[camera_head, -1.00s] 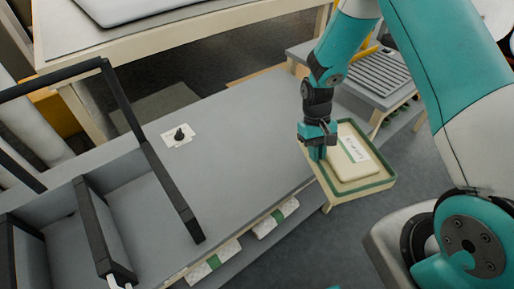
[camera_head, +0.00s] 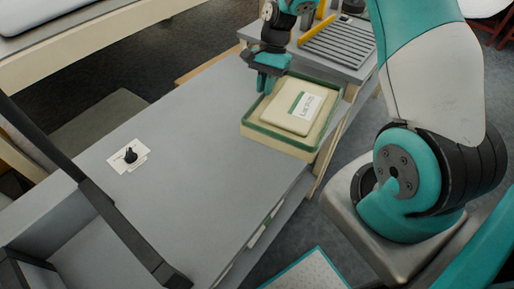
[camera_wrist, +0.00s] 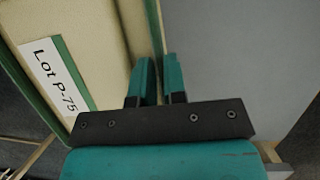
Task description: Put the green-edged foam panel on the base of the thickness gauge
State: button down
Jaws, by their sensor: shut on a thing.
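A cream panel (camera_head: 284,103) with a green band and a white label lies in a shallow cream tray (camera_head: 288,144) with a green rim. The panel also shows in the wrist view (camera_wrist: 100,45), with its label reading "Lot P-75". My gripper (camera_head: 266,84) is at the tray's left far side. In the wrist view my fingers (camera_wrist: 160,75) stand on either side of the tray's thin wall and are shut on it, beside the panel. The tray is at the right edge of the grey bench top. I cannot make out the thickness gauge for certain.
The grey bench top (camera_head: 190,190) is mostly clear. A small black piece on a white card (camera_head: 130,156) lies on its left part. A slatted grey surface (camera_head: 340,45) with a yellow upright part (camera_head: 317,29) stands behind the tray. A black frame (camera_head: 120,235) crosses the lower left.

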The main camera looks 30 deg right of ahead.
jog(key=d+r+m+t+b, duration=0.1)
jog(key=m, duration=0.2)
jog(key=w+d+m+t+b, duration=0.1)
jog(key=d+m+b, duration=0.1)
jog(key=m, duration=0.1)
jog(key=w+d+r+m+t+b, duration=0.1)
jog(key=m+b, duration=0.1)
jog(key=m, duration=0.1)
jog(key=shift+d+r+m+t, duration=0.25)
jog(key=shift+r+m+t, duration=0.05)
jog(key=shift+r, duration=0.05)
jog(key=d+r+m+t+h+b, duration=0.25)
jog(key=d+r+m+b, duration=0.2)
jog(key=m, duration=0.55)
jog(key=f+b, duration=0.1)
jog(key=f, duration=0.8)
jog(key=f+b, duration=0.2)
jog(key=f, duration=0.8)
jog(key=shift+s+a, duration=0.15)
jog(key=shift+s, duration=0.05)
jog(key=c, duration=1.2)
grip_release()
jog(key=shift+f, duration=0.15)
jog(key=shift+o, duration=0.2)
